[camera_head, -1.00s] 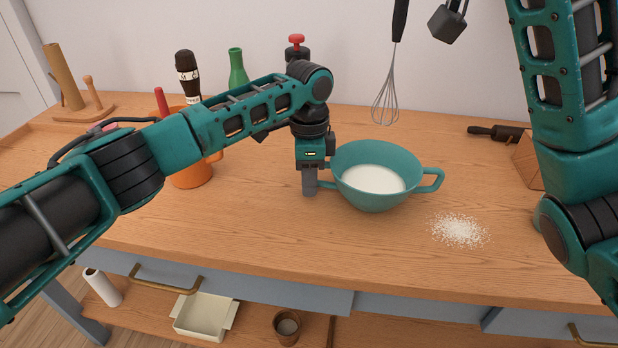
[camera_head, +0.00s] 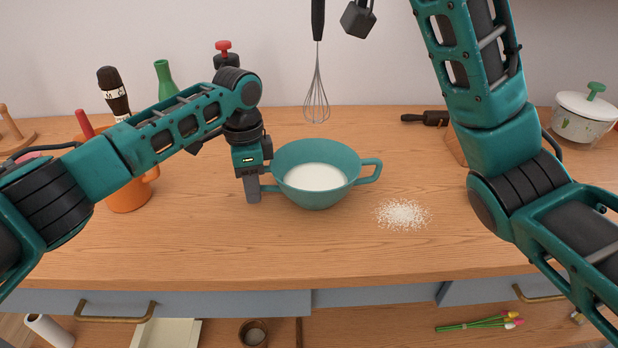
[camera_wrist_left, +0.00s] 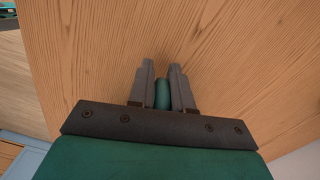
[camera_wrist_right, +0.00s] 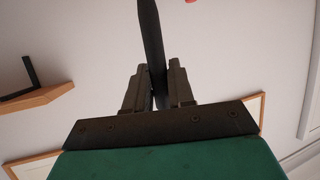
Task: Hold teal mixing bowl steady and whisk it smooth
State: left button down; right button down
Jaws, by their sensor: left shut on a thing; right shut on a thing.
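The teal mixing bowl (camera_head: 318,197), with a handle on each side, stands upright on the counter and holds white contents (camera_head: 315,177). My left gripper (camera_head: 253,190) is shut on the bowl's left handle, which shows between the fingers in the left wrist view (camera_wrist_left: 162,95). The wire whisk (camera_head: 316,95) hangs upright in the air, wires down, above the bowl in the picture and apart from it. My right gripper (camera_wrist_right: 158,88) is shut on this dark handle (camera_wrist_right: 151,40) in the right wrist view.
White powder (camera_head: 402,214) is spilled right of the bowl. An orange pot (camera_head: 128,196), a dark bottle (camera_head: 113,92) and a green bottle (camera_head: 165,80) stand left. The front counter is clear.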

aim_at(322, 85)
jog(key=shift+f, duration=0.1)
jog(key=shift+w+f, duration=0.2)
jog(key=shift+f, duration=0.6)
jog(key=shift+w+f, duration=0.2)
jog(key=shift+f, duration=6.85)
jog(key=shift+s, duration=0.1)
